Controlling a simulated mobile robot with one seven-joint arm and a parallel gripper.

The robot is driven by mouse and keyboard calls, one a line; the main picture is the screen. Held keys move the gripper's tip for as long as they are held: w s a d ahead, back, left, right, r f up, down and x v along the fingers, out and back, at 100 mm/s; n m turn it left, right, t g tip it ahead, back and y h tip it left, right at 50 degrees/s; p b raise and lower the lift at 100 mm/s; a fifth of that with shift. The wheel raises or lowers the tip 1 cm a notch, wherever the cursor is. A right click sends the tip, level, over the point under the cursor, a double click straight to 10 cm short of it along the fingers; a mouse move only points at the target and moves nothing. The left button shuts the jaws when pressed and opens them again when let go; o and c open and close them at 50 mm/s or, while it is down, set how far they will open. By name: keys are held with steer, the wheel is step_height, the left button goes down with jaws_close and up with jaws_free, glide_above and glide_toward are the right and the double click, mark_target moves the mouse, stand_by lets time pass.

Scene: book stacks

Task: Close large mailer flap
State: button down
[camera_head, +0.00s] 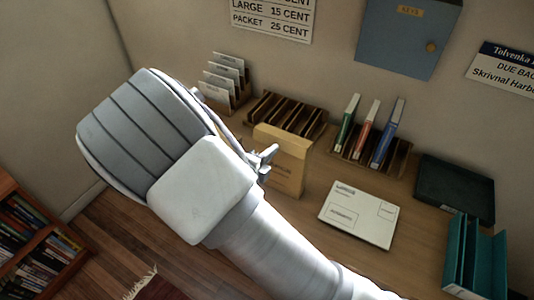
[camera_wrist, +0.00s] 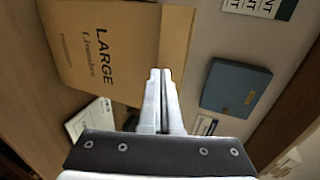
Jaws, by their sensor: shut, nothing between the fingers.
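The large mailer (camera_head: 288,172) is a tan envelope standing upright on the desk. Its paler flap (camera_head: 284,139) shows along its top; whether it is folded over cannot be told from this view. In the wrist view the mailer (camera_wrist: 100,50) lies sideways with "LARGE" printed on it, and the flap (camera_wrist: 178,42) is a lighter strip at its right edge. My gripper (camera_head: 269,156) is at the mailer's left side. In the wrist view its fingers (camera_wrist: 160,73) are together and empty, overlapping the flap's lower part. Contact cannot be told.
A wooden slotted rack (camera_head: 287,113) stands behind the mailer, with a card holder (camera_head: 224,85) to its left. Upright books (camera_head: 366,125) stand to the right. A white mailer (camera_head: 360,214) lies flat on the desk (camera_head: 318,180). A blue key cabinet (camera_head: 408,38) hangs above.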

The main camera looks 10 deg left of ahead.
stand_by(0.3)
steer(key=f+b, duration=0.1)
steer(key=b, duration=0.2)
steer(key=f+t+b, duration=0.1)
steer(key=b, duration=0.3)
steer(key=f+t+h+b, duration=0.1)
steer(key=b, duration=0.2)
steer(key=shift+w+d+b, duration=0.1)
steer(key=shift+w+b, duration=0.15)
steer(key=shift+b, duration=0.1)
steer(key=shift+s, duration=0.15)
